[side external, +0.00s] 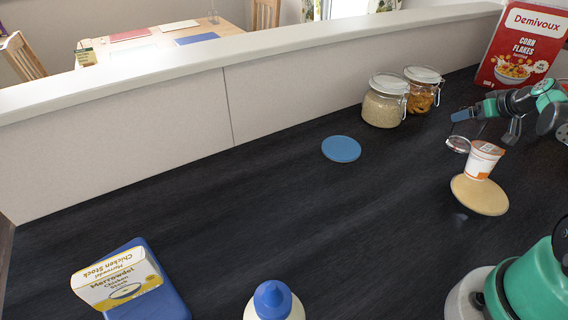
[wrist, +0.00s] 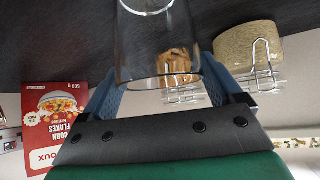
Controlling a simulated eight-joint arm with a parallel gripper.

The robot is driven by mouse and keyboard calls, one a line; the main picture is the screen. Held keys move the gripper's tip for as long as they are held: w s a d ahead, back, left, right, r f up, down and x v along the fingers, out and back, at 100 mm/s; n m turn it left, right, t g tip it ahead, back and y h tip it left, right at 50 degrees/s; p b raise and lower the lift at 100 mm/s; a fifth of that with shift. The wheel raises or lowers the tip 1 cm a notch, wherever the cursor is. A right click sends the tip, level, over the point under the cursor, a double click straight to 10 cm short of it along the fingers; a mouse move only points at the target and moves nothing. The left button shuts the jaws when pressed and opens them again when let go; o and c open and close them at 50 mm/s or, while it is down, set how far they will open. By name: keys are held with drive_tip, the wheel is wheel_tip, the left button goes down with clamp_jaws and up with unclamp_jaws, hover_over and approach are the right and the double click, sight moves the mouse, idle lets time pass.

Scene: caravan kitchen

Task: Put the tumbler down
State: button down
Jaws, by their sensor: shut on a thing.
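The tumbler is a clear, empty-looking glass (side external: 458,145), small and partly hidden by my gripper in the side external view. My gripper (side external: 466,122) is shut on it. In the wrist view the tumbler (wrist: 158,42) sits between the two blue fingers (wrist: 160,62), with its thick end toward the top of the picture. In the side external view it appears beside an orange and white cup (side external: 483,160). I cannot tell exactly how high it is above the dark worktop.
The cup stands on a round tan board (side external: 466,193). A blue round coaster (side external: 341,149) lies bare mid-worktop. Two jars (side external: 384,104) (side external: 422,92) and a corn flakes box (side external: 520,45) stand behind. A stock box (side external: 116,278) and blue-capped bottle (side external: 272,299) are in front. The middle is clear.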

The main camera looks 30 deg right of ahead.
unclamp_jaws()
drive_tip(key=shift+s+r, duration=0.1)
drive_tip(key=shift+r, duration=0.1)
drive_tip(key=v, duration=0.7)
drive_tip(key=w+a+r+n+y, duration=0.1)
drive_tip(key=w+a, duration=0.2)
drive_tip(key=a, duration=0.6)
drive_tip(key=w+a+r+n+y, duration=0.1)
drive_tip(key=w+a+y, duration=0.15)
drive_tip(key=a, duration=0.55)
drive_tip(key=s+a+n+g, duration=0.1)
drive_tip(key=s+a+n, duration=0.1)
drive_tip(key=a, duration=1.1)
drive_tip(key=shift+s, duration=0.1)
